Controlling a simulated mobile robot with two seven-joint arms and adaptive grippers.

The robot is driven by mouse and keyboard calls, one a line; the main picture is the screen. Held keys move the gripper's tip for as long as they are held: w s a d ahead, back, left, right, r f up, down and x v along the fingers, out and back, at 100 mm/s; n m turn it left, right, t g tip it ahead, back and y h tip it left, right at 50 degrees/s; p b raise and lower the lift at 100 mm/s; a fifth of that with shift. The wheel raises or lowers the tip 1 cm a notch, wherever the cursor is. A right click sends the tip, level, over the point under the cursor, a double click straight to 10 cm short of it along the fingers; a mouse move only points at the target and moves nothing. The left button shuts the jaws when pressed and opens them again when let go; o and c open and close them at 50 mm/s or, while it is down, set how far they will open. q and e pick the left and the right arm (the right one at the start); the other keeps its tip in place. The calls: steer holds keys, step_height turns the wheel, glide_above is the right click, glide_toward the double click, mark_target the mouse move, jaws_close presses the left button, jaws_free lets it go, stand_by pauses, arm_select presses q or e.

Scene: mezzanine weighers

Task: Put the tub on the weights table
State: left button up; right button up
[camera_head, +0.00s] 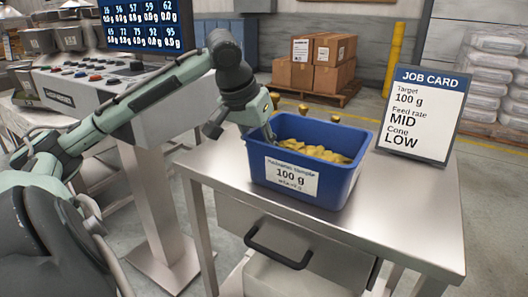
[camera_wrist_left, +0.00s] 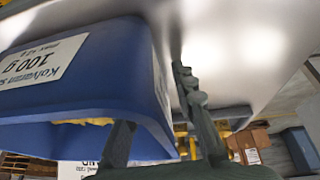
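A blue tub (camera_head: 299,194) labelled 100 g stands upright on a metal table (camera_head: 420,215) and holds yellow pieces (camera_head: 312,151). My left gripper (camera_head: 268,137) is at the tub's left rim, pointing down. In the left wrist view the blue tub (camera_wrist_left: 95,75) fills the left side. There the fingers of my left gripper (camera_wrist_left: 155,110) stand apart, on either side of the tub's side wall, with a gap showing beside the wall. My right gripper is in neither view. I cannot tell which table is the weights table.
A job card (camera_head: 421,110) stands at the table's right. Several small brass-coloured pieces (camera_head: 303,108) show behind the tub. A control console (camera_head: 110,90) stands at the left. Cardboard boxes (camera_head: 325,62) sit on a pallet behind. The table's front right is clear.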

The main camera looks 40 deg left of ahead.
arm_select(q)
steer(key=shift+r, duration=0.25)
steer(key=p+v, duration=0.1)
steer(key=v, duration=1)
steer(key=shift+s+r, duration=0.15)
steer(key=shift+r, duration=0.25)
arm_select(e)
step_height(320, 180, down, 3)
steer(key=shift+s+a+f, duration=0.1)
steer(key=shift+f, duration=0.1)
